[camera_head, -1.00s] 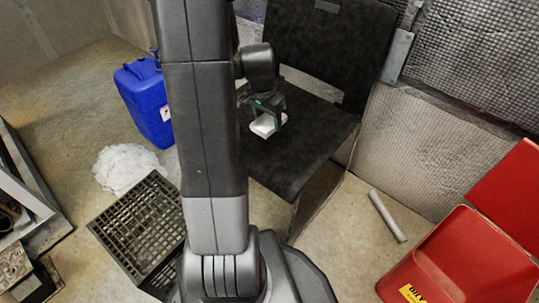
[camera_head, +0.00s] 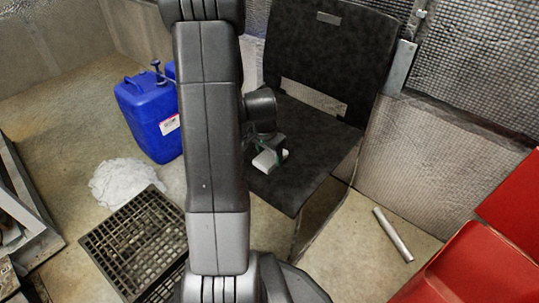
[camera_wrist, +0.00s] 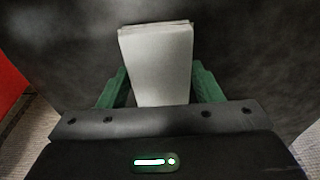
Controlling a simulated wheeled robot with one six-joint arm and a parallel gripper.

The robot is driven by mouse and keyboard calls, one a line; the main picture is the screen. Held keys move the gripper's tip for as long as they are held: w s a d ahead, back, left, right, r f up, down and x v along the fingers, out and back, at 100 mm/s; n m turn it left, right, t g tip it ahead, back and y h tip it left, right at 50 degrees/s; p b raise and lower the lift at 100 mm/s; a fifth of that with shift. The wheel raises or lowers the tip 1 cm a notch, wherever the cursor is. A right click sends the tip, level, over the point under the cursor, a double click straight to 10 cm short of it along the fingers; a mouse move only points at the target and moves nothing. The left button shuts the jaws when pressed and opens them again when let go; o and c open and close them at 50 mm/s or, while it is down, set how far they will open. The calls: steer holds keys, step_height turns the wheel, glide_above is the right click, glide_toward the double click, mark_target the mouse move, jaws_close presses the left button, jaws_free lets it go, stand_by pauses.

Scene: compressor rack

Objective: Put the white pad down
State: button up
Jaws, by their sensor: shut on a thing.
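The white pad (camera_wrist: 157,55) is a pale, flat block between the green fingers of my gripper (camera_wrist: 160,88) in the wrist view. In the head view my gripper (camera_head: 270,158) is low over the seat of the black chair (camera_head: 315,165), near its left part. The white pad (camera_head: 265,161) shows there too, at or just above the seat. I cannot tell whether it touches the seat. My gripper is shut on the pad. My arm hides part of the chair's left side.
A blue jerrycan (camera_head: 150,115), a white cloth heap (camera_head: 124,182) and a black crate (camera_head: 135,240) stand left on the floor. A metal tube (camera_head: 393,235) lies right. The seat around the pad looks clear.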

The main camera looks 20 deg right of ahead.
mark_target(266, 160)
steer(key=shift+f, duration=0.1)
steer(key=o, duration=0.5)
steer(key=shift+f, duration=0.1)
steer(key=o, duration=0.4)
steer(key=shift+o, duration=0.2)
step_height(266, 160, up, 12)
steer(key=a+p, duration=0.1)
steer(key=p, duration=0.3)
steer(key=shift+s+a+r, duration=0.2)
steer(key=shift+s+a, duration=0.1)
steer(key=shift+s, duration=0.15)
steer(key=shift+f, duration=0.1)
